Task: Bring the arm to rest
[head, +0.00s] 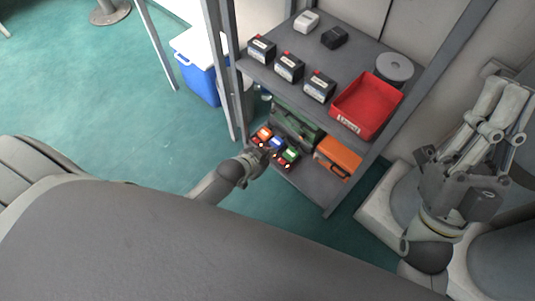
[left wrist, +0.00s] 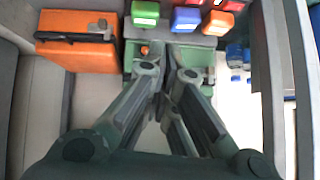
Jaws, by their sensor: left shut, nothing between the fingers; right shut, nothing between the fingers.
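My left gripper (head: 268,150) is shut and empty in front of the lower part of the grey shelf unit (head: 310,188). In the left wrist view its fingers (left wrist: 172,52) are together, with nothing between them. Just beyond the fingertips are small units with orange (head: 264,133), blue (head: 277,143) and green (head: 291,154) tops; I cannot tell if the fingers touch them. My right gripper (head: 503,90) is shut and empty, raised at the right edge of the head view, apart from the shelf.
An orange case (head: 338,157) and a green case (head: 297,120) stand on the shelf unit. Its top holds a red bin (head: 366,104), a grey disc (head: 394,68) and several batteries (head: 289,67). A blue cooler (head: 197,67) stands behind.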

